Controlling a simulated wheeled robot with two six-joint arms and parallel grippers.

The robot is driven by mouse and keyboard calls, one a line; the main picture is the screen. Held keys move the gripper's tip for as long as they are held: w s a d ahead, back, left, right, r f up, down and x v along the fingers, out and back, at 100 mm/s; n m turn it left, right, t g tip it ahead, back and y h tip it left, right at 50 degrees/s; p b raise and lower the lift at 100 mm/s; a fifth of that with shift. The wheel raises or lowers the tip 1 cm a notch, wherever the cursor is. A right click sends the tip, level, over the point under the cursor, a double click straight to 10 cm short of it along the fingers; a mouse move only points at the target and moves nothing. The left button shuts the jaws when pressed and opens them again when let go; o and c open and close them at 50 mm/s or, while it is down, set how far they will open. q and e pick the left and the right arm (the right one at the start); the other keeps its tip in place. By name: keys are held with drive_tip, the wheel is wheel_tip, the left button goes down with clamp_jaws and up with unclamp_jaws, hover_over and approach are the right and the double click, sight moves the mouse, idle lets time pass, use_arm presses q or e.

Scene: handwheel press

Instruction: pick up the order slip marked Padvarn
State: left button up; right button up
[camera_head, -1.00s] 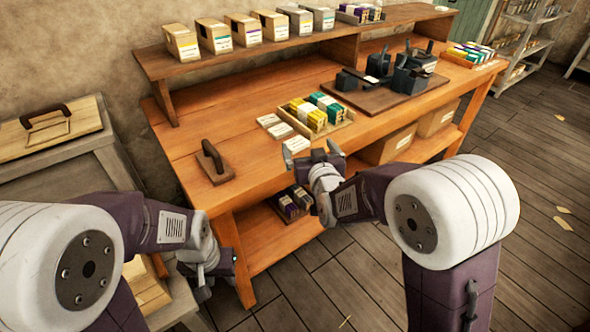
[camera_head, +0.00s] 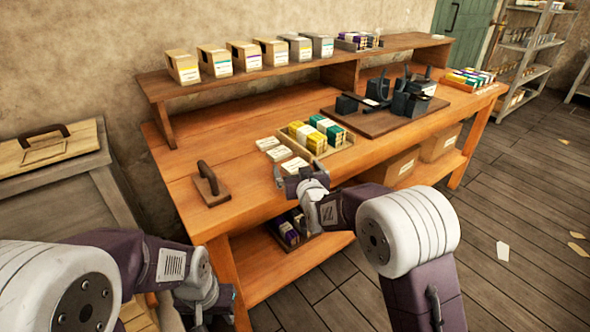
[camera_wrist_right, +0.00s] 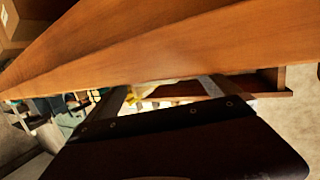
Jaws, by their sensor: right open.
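Three white order slips lie in a row on the wooden bench: a back slip (camera_head: 267,143), a middle slip (camera_head: 279,153) and a front slip (camera_head: 294,164) nearest the bench's front edge. Their writing is too small to read, so I cannot tell which is marked Padvarn. My right gripper (camera_head: 290,180) is open at the bench's front edge, just in front of the front slip; I cannot tell whether it touches it. In the right wrist view the jaws (camera_wrist_right: 165,95) stand apart near the bench edge. My left gripper (camera_head: 212,312) is low at the bottom, left of the bench leg, its jaws unclear.
A handled block (camera_head: 209,186) stands to the left. The press (camera_head: 405,92) is on a dark board further right. Boxes line the raised shelf (camera_head: 160,90). The bench top (camera_head: 240,130) is clear behind the block.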

drive_tip(key=shift+w, duration=0.2)
drive_tip(key=shift+s, duration=0.1)
drive_tip(key=shift+c, duration=0.3)
drive_tip(key=c, duration=1.5)
drive_tip(key=shift+r, duration=0.1)
drive_tip(key=r, duration=0.1)
drive_tip(key=r+p, duration=0.1)
drive_tip(key=r, duration=0.1)
drive_tip(key=r+p, duration=0.1)
drive_tip(key=shift+d+r, duration=0.25)
drive_tip(key=shift+r, duration=0.15)
drive_tip(key=d+r, duration=0.2)
drive_tip(key=d, duration=0.1)
drive_tip(key=s+d+r+p, duration=0.1)
drive_tip(key=d+r, duration=0.1)
drive_tip(key=d, duration=0.2)
drive_tip(key=s+d+r+p, duration=0.1)
drive_tip(key=d+r, duration=0.1)
drive_tip(key=d, duration=0.2)
drive_tip(key=shift+s, duration=0.15)
